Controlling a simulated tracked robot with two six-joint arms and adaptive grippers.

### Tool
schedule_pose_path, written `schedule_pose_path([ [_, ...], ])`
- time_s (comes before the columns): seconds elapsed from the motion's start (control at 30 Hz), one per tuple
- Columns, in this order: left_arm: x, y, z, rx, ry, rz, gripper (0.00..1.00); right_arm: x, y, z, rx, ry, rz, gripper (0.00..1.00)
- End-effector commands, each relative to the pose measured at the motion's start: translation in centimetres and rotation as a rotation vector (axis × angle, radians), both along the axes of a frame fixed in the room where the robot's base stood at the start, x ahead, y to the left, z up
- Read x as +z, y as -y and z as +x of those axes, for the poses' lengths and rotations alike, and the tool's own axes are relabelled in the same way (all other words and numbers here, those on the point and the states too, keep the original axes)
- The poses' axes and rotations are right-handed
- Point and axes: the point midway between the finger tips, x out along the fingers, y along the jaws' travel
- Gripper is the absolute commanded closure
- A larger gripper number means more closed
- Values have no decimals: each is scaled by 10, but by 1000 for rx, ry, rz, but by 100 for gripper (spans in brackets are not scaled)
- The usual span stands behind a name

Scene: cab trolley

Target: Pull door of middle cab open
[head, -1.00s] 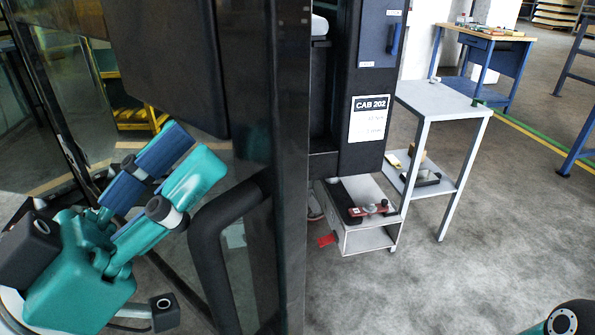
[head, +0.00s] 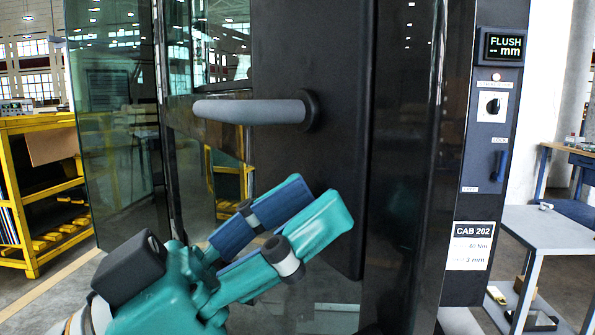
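The cab marked CAB 202 shows a dark door panel (head: 338,60) with a grey bar handle (head: 250,112) sticking out to the left from a round black mount. The door's glass and dark frame are close in front of me; I cannot tell whether the door is ajar. My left gripper (head: 322,203) is below the handle and a little to its right, apart from it. Its blue and teal fingers point up and right with a gap between them, holding nothing. My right gripper is not in view.
A dark post carries a FLUSH mm display (head: 504,46), a knob (head: 492,106), a blue lever (head: 498,166) and the CAB 202 label (head: 470,246). A grey table (head: 560,228) stands at right. A yellow rack (head: 25,262) stands at far left.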

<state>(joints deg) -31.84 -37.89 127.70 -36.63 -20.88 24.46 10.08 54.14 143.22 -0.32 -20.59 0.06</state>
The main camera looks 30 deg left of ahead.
Motion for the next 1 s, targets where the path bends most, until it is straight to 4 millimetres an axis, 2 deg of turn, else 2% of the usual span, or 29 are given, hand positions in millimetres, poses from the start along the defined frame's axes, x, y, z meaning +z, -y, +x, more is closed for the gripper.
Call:
schedule_pose_path([
  [0.1,18,1,0,-2,1,0,55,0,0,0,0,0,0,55],
  [0.3,29,1,1,-1,-2,1,55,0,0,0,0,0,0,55],
  [0.77,30,0,1,-1,-2,1,55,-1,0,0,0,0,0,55],
  [1.0,30,-8,-2,18,0,3,55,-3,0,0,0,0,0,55],
])
